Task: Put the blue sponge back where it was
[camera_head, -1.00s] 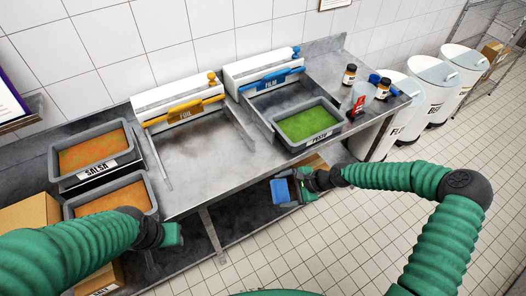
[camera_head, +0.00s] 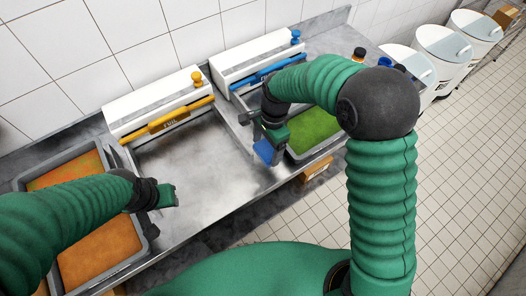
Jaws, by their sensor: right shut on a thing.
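The blue sponge (camera_head: 265,152) is in my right gripper (camera_head: 268,140), which is shut on it. The gripper holds it over the metal counter, at the left edge of the tub of green food (camera_head: 314,126). I cannot tell whether the sponge touches the counter. My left gripper (camera_head: 166,196) is above the counter's front left part, beside the tubs of orange food. Its jaws are too small and dark to tell open from shut.
A yellow-handled dispenser (camera_head: 160,108) and a blue-handled dispenser (camera_head: 256,62) stand along the wall. A tub of orange food (camera_head: 141,246) is at left. The counter (camera_head: 200,165) between is clear. White bins (camera_head: 447,48) stand at right. A cardboard box (camera_head: 315,172) sits below the counter.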

